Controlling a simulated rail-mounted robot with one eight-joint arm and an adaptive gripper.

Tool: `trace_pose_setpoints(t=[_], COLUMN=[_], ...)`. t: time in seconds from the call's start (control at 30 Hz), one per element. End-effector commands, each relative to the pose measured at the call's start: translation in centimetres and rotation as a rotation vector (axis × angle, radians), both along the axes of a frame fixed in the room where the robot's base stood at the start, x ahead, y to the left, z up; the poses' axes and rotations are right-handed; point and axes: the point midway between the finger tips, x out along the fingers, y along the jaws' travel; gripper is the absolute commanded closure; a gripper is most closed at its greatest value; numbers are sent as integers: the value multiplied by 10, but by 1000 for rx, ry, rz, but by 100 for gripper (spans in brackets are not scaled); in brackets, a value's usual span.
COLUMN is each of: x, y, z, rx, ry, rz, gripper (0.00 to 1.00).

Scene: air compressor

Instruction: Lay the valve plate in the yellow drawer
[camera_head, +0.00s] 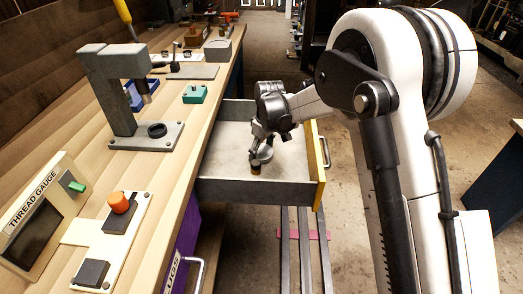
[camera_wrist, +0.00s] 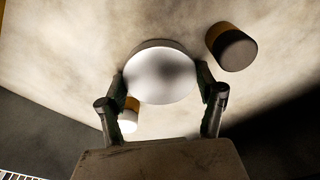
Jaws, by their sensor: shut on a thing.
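The yellow drawer (camera_head: 319,165) is pulled open from the bench, with grey walls and a pale floor inside. My gripper (camera_head: 261,150) is over the inside of this drawer, pointing down. In the wrist view my gripper (camera_wrist: 162,86) is shut on a round, pale grey disc, the valve plate (camera_wrist: 162,72), with one finger at each side. The plate also shows in the head view (camera_head: 262,156), low in the drawer. I cannot tell whether it touches the drawer floor.
A dark cylinder with a yellow band (camera_wrist: 232,47) stands in the drawer beside the plate. A pale one with a yellow band (camera_wrist: 130,115) is partly hidden by the left finger. The bench (camera_head: 190,150) holds a press stand (camera_head: 122,100) and a thread gauge (camera_head: 40,215).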

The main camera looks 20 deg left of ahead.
Motion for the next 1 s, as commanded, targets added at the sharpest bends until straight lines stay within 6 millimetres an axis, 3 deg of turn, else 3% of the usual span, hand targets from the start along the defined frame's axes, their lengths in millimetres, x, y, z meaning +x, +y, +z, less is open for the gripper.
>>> trace_pose_setpoints(t=[0.1,0.13,0.2,0.57,1.0], x=[0,0,0,0,-4], y=[0,0,0,0,-10], z=[-4,-3,-3,4,84], rx=[0,0,0,0,0], ry=[0,0,0,0,0], rz=[0,0,0,0,-1], gripper=[69,29,24,24,24])
